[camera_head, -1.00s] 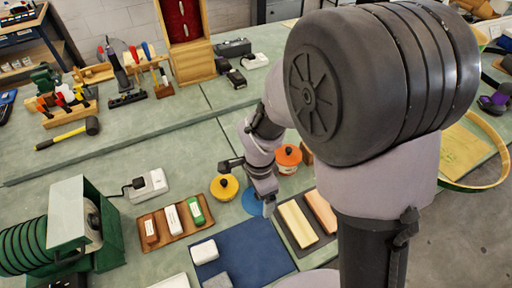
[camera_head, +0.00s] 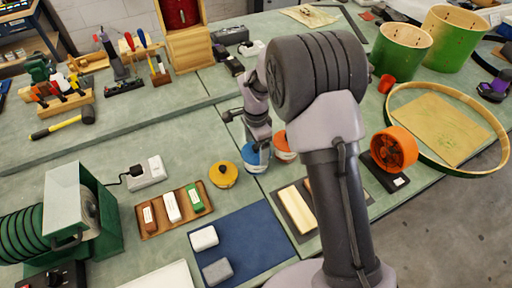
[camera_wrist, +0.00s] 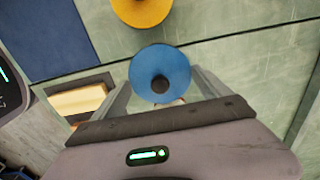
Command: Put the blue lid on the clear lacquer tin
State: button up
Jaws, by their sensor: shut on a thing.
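The blue lid (camera_wrist: 160,68) is a round disc with a black knob. It sits between the two fingers of my gripper (camera_wrist: 163,82) in the wrist view, and my gripper is shut on it. In the head view the blue lid (camera_head: 255,155) shows just below my gripper (camera_head: 257,143), between a yellow-lidded tin (camera_head: 223,176) and an orange-lidded tin (camera_head: 283,146). The orange-lidded tin is partly hidden by my arm. I cannot make out the clear lacquer tin; whether it stands under the blue lid is unclear.
A wooden tray (camera_head: 153,232) with several small blocks and a blue mat (camera_head: 248,232) lie in front. A dark tray with wooden strips (camera_head: 292,203) is to the right of the mat. The bench left of the yellow-lidded tin is partly free.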

jog(key=shift+f, duration=0.15)
jog(key=o, duration=1.1)
jog(key=shift+o, duration=0.2)
notch_tip(320, 180, up, 13)
jog(key=p, duration=0.3)
notch_tip(320, 180, up, 8)
jog(key=n+t, duration=0.1)
jog(key=n, duration=0.1)
send_over(256, 147)
jog(key=s+d, duration=0.2)
jog(key=s, duration=0.2)
jog(key=s+d+r+n+t+y, duration=0.1)
jog(key=s+d+r+n+t, duration=0.2)
jog(key=s+r, duration=0.65)
jog(key=s+d+f+n+t+y, duration=0.1)
jog(key=s+n, duration=0.3)
jog(key=s, duration=0.9)
jog(key=shift+s+d+f+t, duration=0.25)
jog(key=shift+d+f+t, duration=0.15)
jog(key=shift+d, duration=0.05)
